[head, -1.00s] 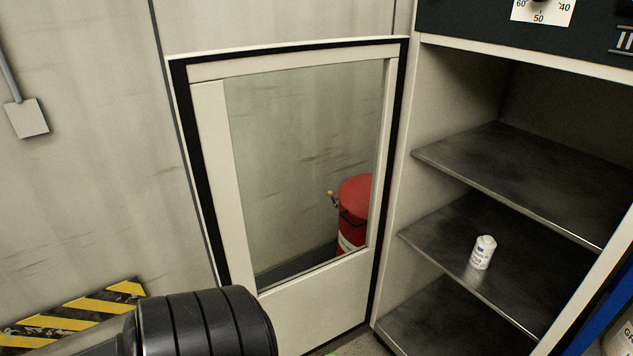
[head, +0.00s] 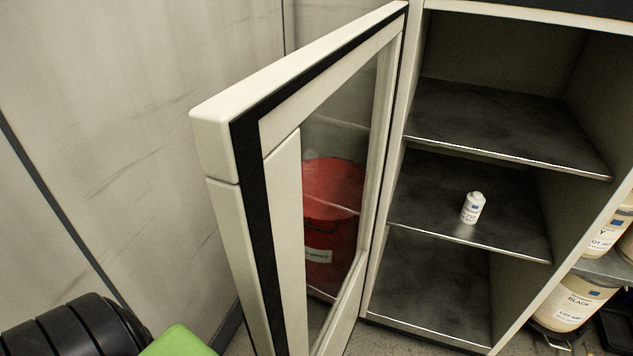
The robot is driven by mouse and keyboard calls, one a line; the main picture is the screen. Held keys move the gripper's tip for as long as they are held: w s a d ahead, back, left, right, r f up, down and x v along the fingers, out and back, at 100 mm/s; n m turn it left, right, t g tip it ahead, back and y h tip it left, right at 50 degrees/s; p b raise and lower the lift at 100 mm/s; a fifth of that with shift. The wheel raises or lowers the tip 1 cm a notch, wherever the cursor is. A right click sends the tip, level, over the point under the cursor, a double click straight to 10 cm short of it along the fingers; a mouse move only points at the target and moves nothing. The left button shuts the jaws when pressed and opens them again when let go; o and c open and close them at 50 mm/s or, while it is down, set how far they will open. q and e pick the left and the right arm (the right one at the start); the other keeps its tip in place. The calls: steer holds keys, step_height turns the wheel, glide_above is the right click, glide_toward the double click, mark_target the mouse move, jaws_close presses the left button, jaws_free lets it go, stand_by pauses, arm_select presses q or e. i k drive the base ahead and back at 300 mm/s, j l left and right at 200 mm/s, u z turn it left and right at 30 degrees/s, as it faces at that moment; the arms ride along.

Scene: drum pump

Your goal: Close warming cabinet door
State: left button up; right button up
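The warming cabinet door (head: 225,215) stands wide open on the left of the cabinet. It has a white frame, a black seal and a glass pane (head: 345,165). The cabinet (head: 385,250) is open at the front, with dark metal shelves (head: 500,128). A small white bottle (head: 473,208) stands upright on the middle shelf. A black ribbed part of my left arm shows at the lower left, to the left of the door. Neither gripper's fingers are in view.
A red drum (head: 328,190) shows through the door glass. A grey wall (head: 130,120) runs along the left, with a gap between it and the door. Labelled containers (head: 570,300) stand on a rack at the right. A green surface (head: 178,342) shows at the bottom left.

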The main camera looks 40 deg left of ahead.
mark_target(247, 136)
steer(key=k+j, duration=0.1)
steer(key=j, duration=0.25)
steer(key=k+j, duration=0.1)
steer(key=j, duration=0.25)
steer(key=k+j, duration=0.1)
steer(key=j, duration=0.2)
steer(key=k+j, duration=0.1)
steer(key=j, duration=0.25)
steer(key=k+l+u, duration=0.2)
steer(key=u, duration=0.15)
steer(key=k+l+u, duration=0.2)
steer(key=u, duration=0.15)
steer(key=k+l+u, duration=0.15)
steer(key=u, duration=0.2)
steer(key=k, duration=0.1)
